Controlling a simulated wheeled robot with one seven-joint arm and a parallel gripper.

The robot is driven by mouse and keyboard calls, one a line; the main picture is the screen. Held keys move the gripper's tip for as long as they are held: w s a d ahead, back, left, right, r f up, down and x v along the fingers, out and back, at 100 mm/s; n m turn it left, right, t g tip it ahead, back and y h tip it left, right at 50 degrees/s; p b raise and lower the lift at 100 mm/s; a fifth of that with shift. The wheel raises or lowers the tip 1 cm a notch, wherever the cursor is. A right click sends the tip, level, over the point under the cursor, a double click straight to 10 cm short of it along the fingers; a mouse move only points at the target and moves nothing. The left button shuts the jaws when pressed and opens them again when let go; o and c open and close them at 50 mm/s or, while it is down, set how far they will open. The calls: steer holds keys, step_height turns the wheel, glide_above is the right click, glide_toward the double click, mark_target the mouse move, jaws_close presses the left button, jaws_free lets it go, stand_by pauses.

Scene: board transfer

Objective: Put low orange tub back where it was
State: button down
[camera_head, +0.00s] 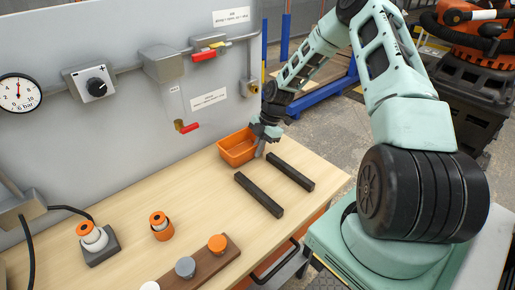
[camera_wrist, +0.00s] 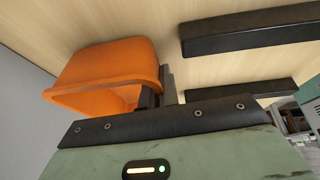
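The low orange tub (camera_head: 236,150) is at the far end of the wooden table, close to the grey wall panel. It also shows in the wrist view (camera_wrist: 105,72), upper left. My gripper (camera_head: 264,143) is at the tub's right side. In the wrist view its fingers (camera_wrist: 160,92) stand on either side of the tub's near wall, one inside and one outside, and look closed on it. The tub looks empty and about level. I cannot tell whether its base touches the table.
Two dark parallel bars (camera_head: 259,194) (camera_head: 290,172) lie on the table right of the tub. An orange-topped piece (camera_head: 161,226), another on a grey base (camera_head: 94,240) and a brown board with round pieces (camera_head: 205,268) are nearer. Bare wood (camera_head: 205,205) lies between.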

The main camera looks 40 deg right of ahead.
steer(key=shift+f, duration=0.25)
steer(key=shift+f, duration=0.1)
steer(key=shift+f, duration=0.1)
steer(key=c, duration=1.7)
jaws_free()
